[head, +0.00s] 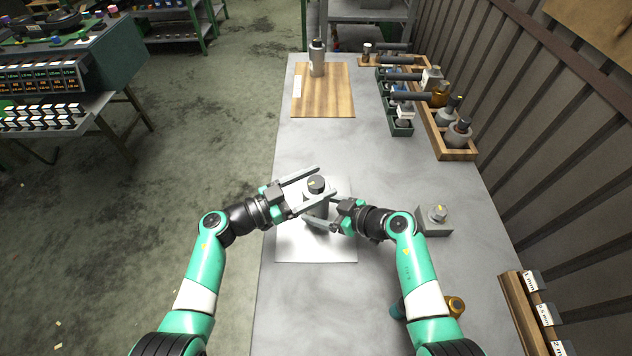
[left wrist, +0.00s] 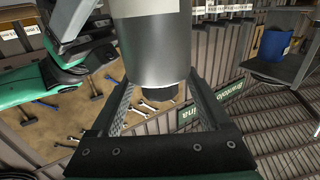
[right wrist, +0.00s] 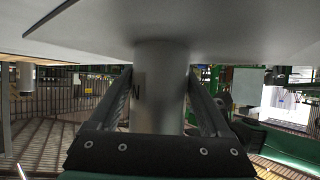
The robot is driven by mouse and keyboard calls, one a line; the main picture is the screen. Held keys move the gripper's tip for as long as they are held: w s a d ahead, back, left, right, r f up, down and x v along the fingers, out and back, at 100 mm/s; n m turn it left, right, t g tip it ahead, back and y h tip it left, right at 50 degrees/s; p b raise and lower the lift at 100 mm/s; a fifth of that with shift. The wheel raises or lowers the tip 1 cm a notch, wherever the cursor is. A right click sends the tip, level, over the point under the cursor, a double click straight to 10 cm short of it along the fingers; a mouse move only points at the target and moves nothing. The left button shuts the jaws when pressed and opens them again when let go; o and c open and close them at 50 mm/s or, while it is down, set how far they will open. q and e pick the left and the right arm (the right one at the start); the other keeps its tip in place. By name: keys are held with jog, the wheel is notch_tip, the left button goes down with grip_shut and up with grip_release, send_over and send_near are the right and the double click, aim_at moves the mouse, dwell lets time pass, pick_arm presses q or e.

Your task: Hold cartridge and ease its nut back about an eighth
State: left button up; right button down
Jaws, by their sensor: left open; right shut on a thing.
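The cartridge (head: 314,207) is a grey cylinder with a darker round nut (head: 316,184) on top, standing over the pale metal plate (head: 300,248). My right gripper (head: 325,218) is shut on the cartridge's body, low down, from the right. The right wrist view shows the grey cylinder (right wrist: 160,90) between both fingers, with a dark letter on its side. My left gripper (head: 326,182) is open around the nut, one finger on either side. In the left wrist view the dark nut (left wrist: 160,92) sits between the spread fingers with gaps at both sides.
A grey block (head: 434,226) with a round knob stands right of my right gripper. A wooden board (head: 335,98) with a grey bottle (head: 317,60) lies at the back. Green bins (head: 402,128) and a wooden rack (head: 458,154) of bottles line the right edge. The table between is clear.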

jog(key=shift+f, duration=0.15)
pick_arm(q)
grip_shut()
dwell(0.4)
jog(key=shift+f+n+t+y, duration=0.2)
jog(key=shift+n+t+y, duration=0.1)
jog(key=shift+t, duration=0.3)
jog(key=n+t+y, duration=0.2)
jog(key=shift+d+n+t+y, duration=0.1)
jog(key=shift+n+t+y, duration=0.3)
jog(key=shift+f+n+t+y, duration=0.1)
jog(key=shift+n+t+y, duration=0.95)
jog(key=shift+y, duration=0.35)
jog(key=shift+n+t+y, duration=0.3)
jog(key=shift+n+t, duration=0.05)
